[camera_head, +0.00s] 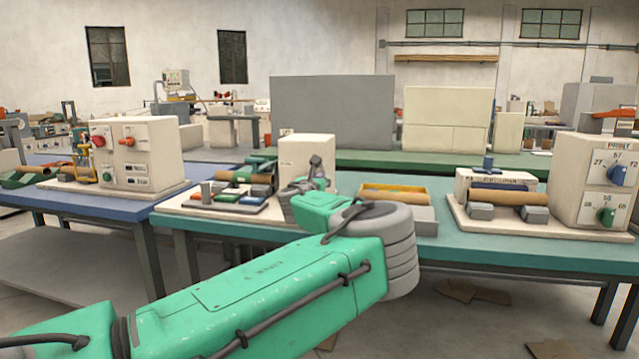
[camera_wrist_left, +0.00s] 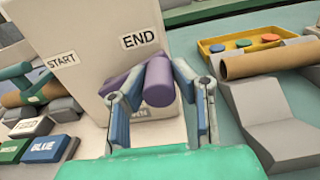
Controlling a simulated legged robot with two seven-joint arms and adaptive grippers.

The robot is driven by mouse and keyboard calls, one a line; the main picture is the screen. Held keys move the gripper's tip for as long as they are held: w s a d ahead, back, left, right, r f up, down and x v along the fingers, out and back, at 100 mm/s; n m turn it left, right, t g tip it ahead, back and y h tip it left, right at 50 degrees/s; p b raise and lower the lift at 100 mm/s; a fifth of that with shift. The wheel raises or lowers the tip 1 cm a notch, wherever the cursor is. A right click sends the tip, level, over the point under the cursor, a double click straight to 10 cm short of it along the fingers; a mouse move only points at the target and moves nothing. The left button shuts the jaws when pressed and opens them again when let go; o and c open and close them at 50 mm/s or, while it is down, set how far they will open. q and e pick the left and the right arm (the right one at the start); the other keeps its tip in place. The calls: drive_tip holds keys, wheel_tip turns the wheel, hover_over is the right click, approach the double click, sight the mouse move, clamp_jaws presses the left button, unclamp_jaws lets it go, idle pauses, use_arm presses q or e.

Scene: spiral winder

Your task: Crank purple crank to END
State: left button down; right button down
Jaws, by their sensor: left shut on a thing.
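The purple crank (camera_wrist_left: 158,80) is on the face of a cream box (camera_wrist_left: 90,25) in the left wrist view. Its handle sits just below and slightly right of the END label (camera_wrist_left: 140,38); the START label (camera_wrist_left: 62,60) is further left. My left gripper (camera_wrist_left: 160,92) is shut on the handle, with one finger on each side. In the head view my left gripper (camera_head: 310,180) is in front of the cream box (camera_head: 306,150), and the crank cannot be made out there. Lettering below the handle is partly hidden by the gripper. My right gripper is not in view.
Left of the box are coloured buttons (camera_wrist_left: 45,150) and a roller. To the right are a brown tube (camera_wrist_left: 265,60) on grey supports and a yellow tray (camera_wrist_left: 250,42) with coloured discs. A PRINT box (camera_head: 590,180) stands at the table's right end.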

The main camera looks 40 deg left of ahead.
use_arm(q)
drive_tip(key=c, duration=1.4)
unclamp_jaws()
drive_tip(key=shift+a, duration=0.15)
drive_tip(key=shift+o, duration=0.2)
drive_tip(key=v, duration=1.2)
drive_tip(key=shift+f, duration=0.1)
drive_tip(key=shift+c, duration=0.4)
